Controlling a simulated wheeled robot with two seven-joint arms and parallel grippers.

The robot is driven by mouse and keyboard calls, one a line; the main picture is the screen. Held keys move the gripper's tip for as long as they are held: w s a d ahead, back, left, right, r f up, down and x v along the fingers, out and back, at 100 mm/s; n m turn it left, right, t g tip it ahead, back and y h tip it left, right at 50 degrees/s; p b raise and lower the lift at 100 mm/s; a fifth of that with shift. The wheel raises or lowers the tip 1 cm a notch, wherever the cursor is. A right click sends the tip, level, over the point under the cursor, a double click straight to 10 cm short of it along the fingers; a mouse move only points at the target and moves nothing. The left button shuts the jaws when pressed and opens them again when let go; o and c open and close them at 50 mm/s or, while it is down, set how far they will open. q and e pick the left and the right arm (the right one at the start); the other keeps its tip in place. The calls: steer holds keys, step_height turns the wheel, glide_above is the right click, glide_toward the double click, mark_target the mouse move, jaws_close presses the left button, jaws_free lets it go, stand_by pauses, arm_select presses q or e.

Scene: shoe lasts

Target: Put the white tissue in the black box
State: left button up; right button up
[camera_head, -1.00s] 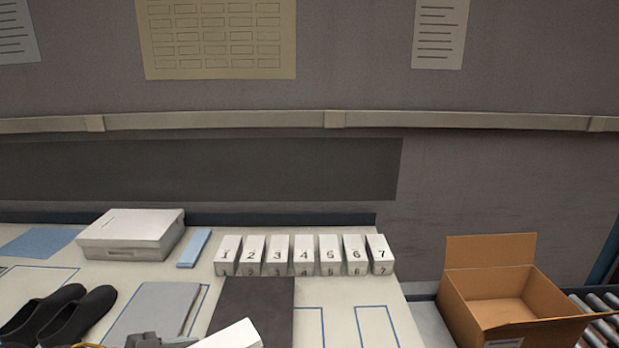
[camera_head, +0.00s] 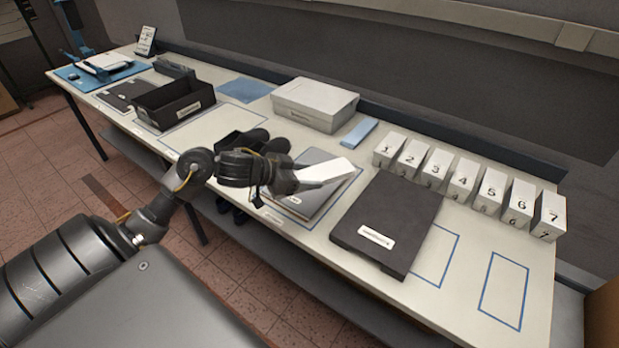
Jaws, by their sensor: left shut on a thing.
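My left gripper (camera_head: 288,181) is shut on the white tissue (camera_head: 325,172), a flat white block that sticks out to the right of the fingers. It is held above the grey flat folder (camera_head: 322,201) on the table. The open black box (camera_head: 172,101) stands farther left on the table, beyond the gripper, with a label on its front wall. I cannot see anything in its visible inside. My right gripper is not in view.
Black shoes (camera_head: 240,140) lie just behind my left gripper. A white lidded box (camera_head: 315,104), a blue block (camera_head: 358,132) and several numbered white blocks (camera_head: 463,181) line the back. A flat dark case (camera_head: 388,222) lies right of the folder. Outlined areas at right are bare.

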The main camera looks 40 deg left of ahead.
arm_select(q)
steer(key=w+a+n+y, duration=0.1)
steer(key=a+n+y, duration=0.2)
steer(key=a, duration=0.7)
steer(key=w+a+f+n+t+y, duration=0.1)
steer(key=w+a+n+y, duration=0.1)
steer(key=a, duration=0.9)
steer(key=shift+w+f+n+t+y, duration=0.2)
steer(key=shift+w+n+t+y, duration=0.1)
steer(key=shift+n+y, duration=0.3)
steer(key=w+d+f+p, duration=0.1)
steer(key=w+d+f, duration=0.1)
steer(key=d, duration=0.1)
steer(key=w+d+f+p, duration=0.1)
steer(key=w+d+f, duration=0.1)
steer(key=d+f, duration=0.1)
steer(key=w+d+f+p, duration=0.1)
steer(key=w+d+f, duration=0.2)
steer(key=d, duration=0.1)
steer(key=shift+d+f, duration=0.1)
steer(key=shift+d, duration=0.3)
steer(key=shift+w+d+f+p, duration=0.3)
steer(key=shift+d+f, duration=0.15)
steer(key=shift+f, duration=0.25)
step_height(320, 180, down, 2)
steer(key=shift+w+d+f+p, duration=0.1)
steer(key=shift+f+p, duration=0.15)
steer(key=shift+p, duration=0.75)
steer(key=shift+f, duration=0.2)
